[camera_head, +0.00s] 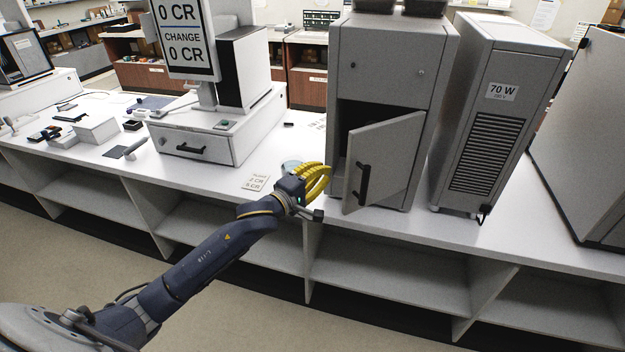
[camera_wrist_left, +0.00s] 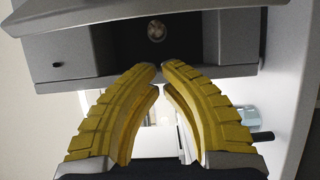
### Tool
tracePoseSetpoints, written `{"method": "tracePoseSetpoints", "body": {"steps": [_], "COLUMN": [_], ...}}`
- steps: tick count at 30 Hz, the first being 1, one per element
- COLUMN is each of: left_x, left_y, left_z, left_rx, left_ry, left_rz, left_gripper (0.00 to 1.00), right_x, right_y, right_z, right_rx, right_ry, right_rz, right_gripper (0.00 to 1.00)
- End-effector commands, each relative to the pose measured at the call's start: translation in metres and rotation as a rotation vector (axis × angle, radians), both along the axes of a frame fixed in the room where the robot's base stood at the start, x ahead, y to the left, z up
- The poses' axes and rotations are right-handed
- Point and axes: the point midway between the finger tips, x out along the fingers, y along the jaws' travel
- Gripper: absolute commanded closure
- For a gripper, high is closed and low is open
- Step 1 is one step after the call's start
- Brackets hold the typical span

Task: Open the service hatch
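The service hatch (camera_head: 384,155) is a grey door on the front of a grey cabinet (camera_head: 383,58). It stands partly open, with a dark gap at its upper left and a black upright handle (camera_head: 362,184) on its face. My left gripper (camera_head: 326,178) is just left of the door's free edge, in front of the opening; contact is unclear. In the left wrist view its yellow fingers (camera_wrist_left: 160,66) curve together with tips nearly meeting and nothing held. A dark recess with a round metal part (camera_wrist_left: 156,31) lies beyond them. My right gripper is out of view.
A grey vented unit (camera_head: 492,120) marked 70 W stands right of the cabinet. A till (camera_head: 215,130) with a price display stands to the left. A small printed card (camera_head: 256,183) lies on the white counter (camera_head: 285,233). The counter front is mostly clear.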

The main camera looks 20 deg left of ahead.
Motion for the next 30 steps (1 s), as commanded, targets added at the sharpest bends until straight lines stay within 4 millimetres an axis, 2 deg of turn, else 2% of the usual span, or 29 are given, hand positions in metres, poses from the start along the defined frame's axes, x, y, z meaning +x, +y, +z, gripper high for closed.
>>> {"method": "tracePoseSetpoints", "body": {"steps": [3,6,9,16,30], "left_x": [0.018,0.026,0.015,0.004,0.001], "left_y": [-0.006,-0.012,-0.023,-0.036,-0.040], "left_z": [0.001,0.000,0.000,0.000,0.000], "left_rx": [0.002,0.002,0.002,0.002,0.002], "left_ry": [-0.002,-0.001,0.000,0.000,-0.001], "left_rz": [0.001,-0.001,-0.002,0.000,0.000], "left_gripper": [1.00,1.00,1.00,1.00,1.00], "right_x": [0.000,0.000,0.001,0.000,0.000], "right_y": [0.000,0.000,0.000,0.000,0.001], "right_z": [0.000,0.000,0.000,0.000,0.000], "right_rx": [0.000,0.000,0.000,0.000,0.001], "right_ry": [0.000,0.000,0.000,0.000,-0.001], "right_rz": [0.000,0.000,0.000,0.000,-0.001], "right_gripper": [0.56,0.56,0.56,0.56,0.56]}}
